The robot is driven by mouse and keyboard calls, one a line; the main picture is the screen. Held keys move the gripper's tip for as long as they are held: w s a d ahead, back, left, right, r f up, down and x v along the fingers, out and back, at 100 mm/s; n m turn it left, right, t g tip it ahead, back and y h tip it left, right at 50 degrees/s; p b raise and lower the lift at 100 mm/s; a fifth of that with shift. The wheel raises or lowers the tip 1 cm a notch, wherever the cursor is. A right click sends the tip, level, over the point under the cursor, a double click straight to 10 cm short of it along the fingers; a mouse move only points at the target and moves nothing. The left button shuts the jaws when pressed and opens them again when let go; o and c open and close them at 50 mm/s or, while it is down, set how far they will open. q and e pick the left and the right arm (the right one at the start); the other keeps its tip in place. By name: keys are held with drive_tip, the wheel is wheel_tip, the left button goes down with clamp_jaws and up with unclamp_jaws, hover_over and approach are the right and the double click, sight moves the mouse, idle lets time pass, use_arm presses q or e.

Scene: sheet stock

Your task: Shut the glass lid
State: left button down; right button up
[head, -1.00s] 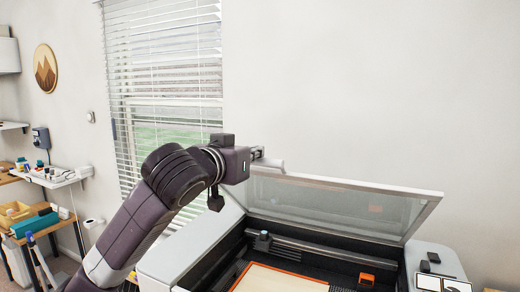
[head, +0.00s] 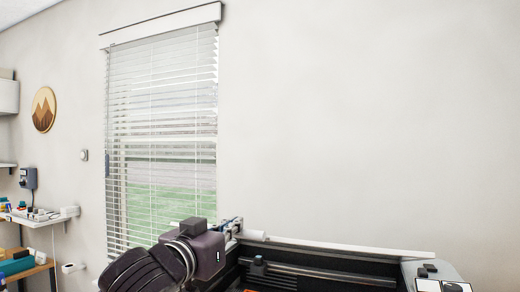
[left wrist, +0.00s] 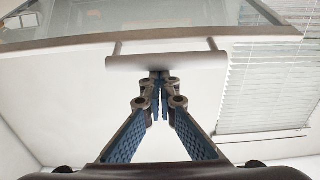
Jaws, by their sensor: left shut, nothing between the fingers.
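The glass lid (head: 350,248) of the machine shows nearly edge-on in the head view, as a thin pale strip above the open dark bed. My left gripper (head: 236,228) is at the lid's left end in the head view. In the left wrist view its fingertips (left wrist: 157,80) are together and empty, right at the handle bar; I cannot tell whether they touch it. My right gripper is out of view.
The machine's dark bed with a rail (head: 330,275) shows under the lid. A grey side panel (head: 425,270) with small dark items is at the right. A window with blinds (head: 165,150) is behind my left arm. Shelves stand at the far left.

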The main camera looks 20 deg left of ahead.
use_arm(q)
drive_tip(key=shift+s+f+b, duration=0.3)
drive_tip(key=shift+f, duration=0.3)
drive_tip(key=shift+s+f+b, duration=0.25)
drive_tip(key=shift+f, duration=0.35)
